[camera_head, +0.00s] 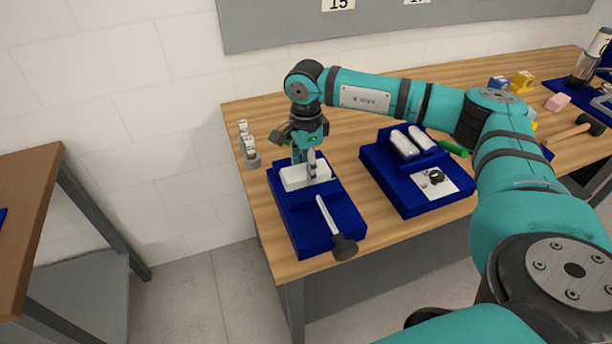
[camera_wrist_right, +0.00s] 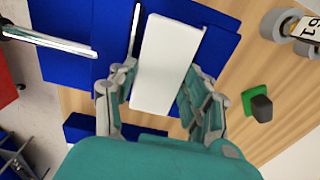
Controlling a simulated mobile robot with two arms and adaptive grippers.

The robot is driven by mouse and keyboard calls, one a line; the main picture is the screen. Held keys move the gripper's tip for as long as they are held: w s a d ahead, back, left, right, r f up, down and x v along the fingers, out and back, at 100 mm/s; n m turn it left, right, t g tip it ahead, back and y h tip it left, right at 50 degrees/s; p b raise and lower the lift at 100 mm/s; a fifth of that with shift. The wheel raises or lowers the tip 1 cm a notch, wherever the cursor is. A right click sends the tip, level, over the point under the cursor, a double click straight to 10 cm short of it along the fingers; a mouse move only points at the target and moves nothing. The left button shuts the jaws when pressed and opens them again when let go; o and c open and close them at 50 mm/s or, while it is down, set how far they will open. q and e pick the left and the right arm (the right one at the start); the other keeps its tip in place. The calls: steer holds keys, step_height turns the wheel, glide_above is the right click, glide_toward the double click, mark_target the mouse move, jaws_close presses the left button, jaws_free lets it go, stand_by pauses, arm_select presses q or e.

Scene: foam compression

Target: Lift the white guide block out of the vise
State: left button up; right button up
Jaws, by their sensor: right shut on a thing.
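The white guide block (camera_head: 306,178) sits in the blue vise (camera_head: 322,240) at the near left of the wooden table. In the right wrist view the white block (camera_wrist_right: 165,62) is a long plain bar lying between the fingers. My right gripper (camera_head: 310,168) points down over the block, and its fingers (camera_wrist_right: 160,95) are shut on the block's sides. I cannot tell whether the block is clear of the vise floor. The vise's grey screw handle (camera_head: 328,215) with its dark knob sticks out toward the front. My left gripper is not in view.
A second blue fixture (camera_head: 400,190) with white rounded pieces stands right of the vise. Small grey parts (camera_head: 249,145) stand at the table's left edge. A green marker (camera_head: 453,148), a pink block (camera_head: 558,102) and a mallet (camera_head: 578,130) lie farther right.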

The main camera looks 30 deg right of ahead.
mark_target(305, 170)
steer(key=shift+r, duration=0.15)
steer(key=shift+r+p, duration=1.7)
steer(key=shift+r, duration=1.2)
